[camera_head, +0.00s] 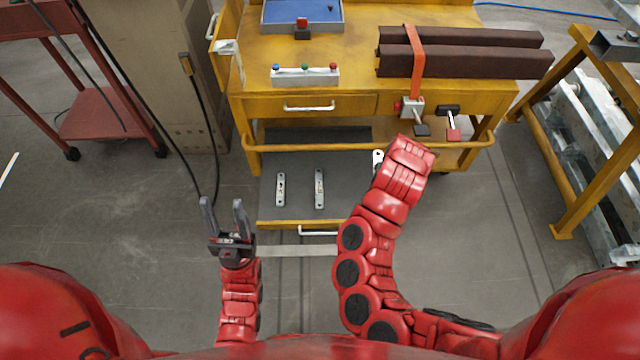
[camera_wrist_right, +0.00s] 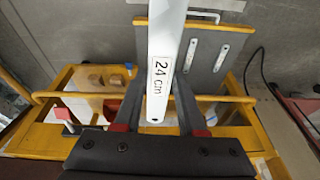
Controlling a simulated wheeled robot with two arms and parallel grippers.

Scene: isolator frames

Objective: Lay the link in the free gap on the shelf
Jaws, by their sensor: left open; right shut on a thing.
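The white link (camera_wrist_right: 165,60), marked "24 cm", is held in my right gripper (camera_wrist_right: 158,90), which is shut on it. It runs lengthwise up the right wrist view, above the grey shelf (camera_wrist_right: 210,80). In the head view a white end of the link (camera_head: 377,157) shows beside my right wrist; the rest is hidden. Two similar links lie parallel on the shelf (camera_head: 300,205), a left one (camera_head: 280,190) and a middle one (camera_head: 319,188). Bare shelf lies right of the middle link, partly covered by my right arm. My left gripper (camera_head: 222,202) is open and empty, left of the shelf.
A yellow workbench (camera_head: 355,75) stands above and behind the shelf. It carries dark beams (camera_head: 460,62), a button box (camera_head: 305,75) and a blue tray (camera_head: 300,12). A yellow rail (camera_head: 330,146) runs above the shelf. A red cart (camera_head: 95,115) stands at the left.

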